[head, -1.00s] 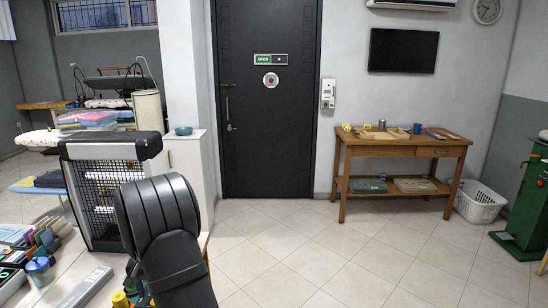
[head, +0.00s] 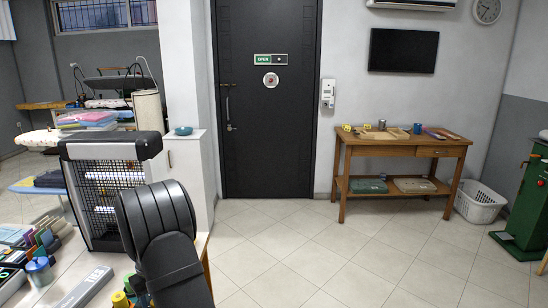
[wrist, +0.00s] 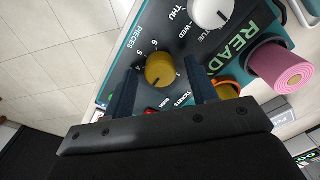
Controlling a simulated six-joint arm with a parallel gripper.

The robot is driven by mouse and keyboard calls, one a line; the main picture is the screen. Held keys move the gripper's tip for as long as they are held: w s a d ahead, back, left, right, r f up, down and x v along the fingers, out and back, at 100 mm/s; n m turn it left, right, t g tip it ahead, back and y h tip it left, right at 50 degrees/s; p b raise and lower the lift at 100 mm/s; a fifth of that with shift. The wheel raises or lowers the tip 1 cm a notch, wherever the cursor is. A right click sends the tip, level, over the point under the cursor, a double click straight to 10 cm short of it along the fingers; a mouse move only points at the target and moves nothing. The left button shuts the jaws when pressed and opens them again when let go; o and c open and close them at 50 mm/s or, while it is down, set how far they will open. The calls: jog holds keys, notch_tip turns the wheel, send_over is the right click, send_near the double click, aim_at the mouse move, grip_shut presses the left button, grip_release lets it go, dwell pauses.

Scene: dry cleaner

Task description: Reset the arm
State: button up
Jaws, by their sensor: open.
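In the wrist view, my gripper (wrist: 160,76) is open, with its two dark blue fingers apart and nothing gripped. A gold dial knob (wrist: 160,70) shows between the fingertips on a dark panel (wrist: 112,92) marked "PIECES". I cannot tell the gap between fingers and knob. A white knob (wrist: 211,12) is at the top of the panel, near the "READY" lettering. In the head view, my black arm rises at the lower left middle and the gripper is hidden there.
A pink roll (wrist: 280,68) and an orange ring-shaped thing (wrist: 227,87) are right of the fingers. In the head view, a wire-sided unit (head: 110,150) stands behind my arm, near the bench items. Open floor lies to the right, before a wooden table (head: 400,148).

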jog(key=n, duration=0.4)
jog(key=shift+n, duration=2.6)
jog(key=o, duration=1.1)
jog(key=shift+c, duration=0.2)
jog(key=s+r+m, duration=0.1)
jog(key=s+r, duration=0.3)
jog(key=r, duration=0.5)
jog(key=s+r, duration=0.4)
jog(key=r, duration=0.6)
notch_tip(320, 180, down, 10)
